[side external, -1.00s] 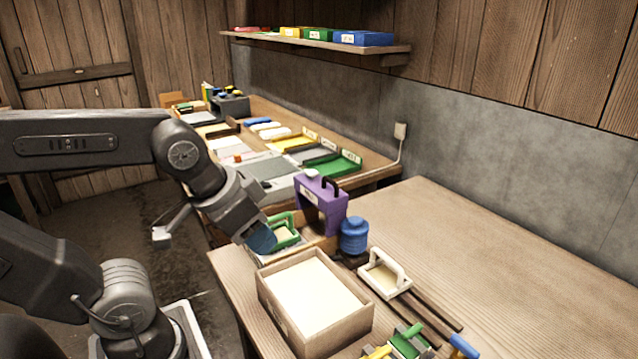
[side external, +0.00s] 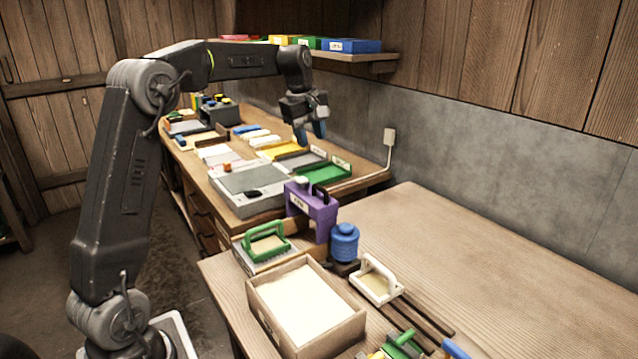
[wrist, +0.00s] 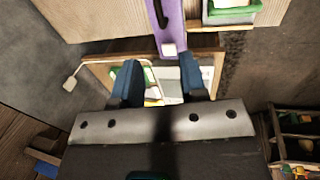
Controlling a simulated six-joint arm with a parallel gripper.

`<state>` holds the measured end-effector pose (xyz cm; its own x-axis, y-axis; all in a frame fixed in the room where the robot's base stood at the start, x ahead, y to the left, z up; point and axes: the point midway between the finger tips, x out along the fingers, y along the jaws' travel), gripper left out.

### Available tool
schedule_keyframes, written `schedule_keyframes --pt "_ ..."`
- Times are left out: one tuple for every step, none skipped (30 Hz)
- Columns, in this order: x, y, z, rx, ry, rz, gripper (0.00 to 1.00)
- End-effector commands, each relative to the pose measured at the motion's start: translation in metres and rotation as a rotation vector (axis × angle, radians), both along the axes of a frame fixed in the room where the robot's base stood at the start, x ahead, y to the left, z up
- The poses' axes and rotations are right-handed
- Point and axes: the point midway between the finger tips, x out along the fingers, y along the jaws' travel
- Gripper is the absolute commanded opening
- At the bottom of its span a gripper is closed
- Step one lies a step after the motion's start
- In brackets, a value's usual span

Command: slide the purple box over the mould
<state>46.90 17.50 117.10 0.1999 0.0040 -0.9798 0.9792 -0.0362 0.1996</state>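The purple box (side external: 322,221) stands upright at the back of the near bench, with a dark handle on top and a pale label on its side. It also shows at the top of the wrist view (wrist: 173,35). A green-handled frame (side external: 250,253) lies to its left and a white-handled frame (side external: 376,278) to its right. I cannot tell which piece is the mould. My gripper (side external: 312,133) is raised above the far bench, beyond the purple box and apart from it. In the wrist view its blue fingers (wrist: 160,90) are spread and empty.
A wooden tray (side external: 308,342) with white contents sits at the bench front, and a blue jar (side external: 344,241) stands beside the purple box. The far bench holds coloured trays (side external: 325,172). A shelf (side external: 350,57) hangs on the back wall.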

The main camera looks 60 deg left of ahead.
Motion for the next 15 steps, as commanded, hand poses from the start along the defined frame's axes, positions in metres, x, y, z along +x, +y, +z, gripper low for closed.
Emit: schedule_keyframes --pt "0.003 0.006 -0.003 -0.008 0.004 0.024 0.39" --pt "0.004 0.008 -0.004 -0.010 0.005 0.033 0.39" --pt "0.005 0.009 -0.006 -0.012 0.006 0.040 0.39" --pt "0.006 0.010 -0.007 -0.014 0.007 0.043 0.39" --pt "0.006 0.010 -0.009 -0.014 0.008 0.045 0.39" --pt "0.007 0.010 -0.013 -0.014 0.007 0.045 0.39" --pt "0.007 0.010 -0.016 -0.014 0.007 0.044 0.39" --pt "0.008 0.010 -0.021 -0.015 0.009 0.044 0.39" --pt "0.009 0.009 -0.027 -0.014 0.009 0.043 0.39" --pt "0.010 0.009 -0.032 -0.015 0.009 0.043 0.39" --pt "0.011 0.009 -0.039 -0.015 0.010 0.043 0.39" --pt "0.013 0.009 -0.047 -0.014 0.010 0.042 0.39" --pt "0.014 0.009 -0.053 -0.014 0.010 0.042 0.39" --pt "0.015 0.009 -0.059 -0.014 0.010 0.042 0.39" --pt "0.017 0.009 -0.067 -0.014 0.009 0.042 0.39"
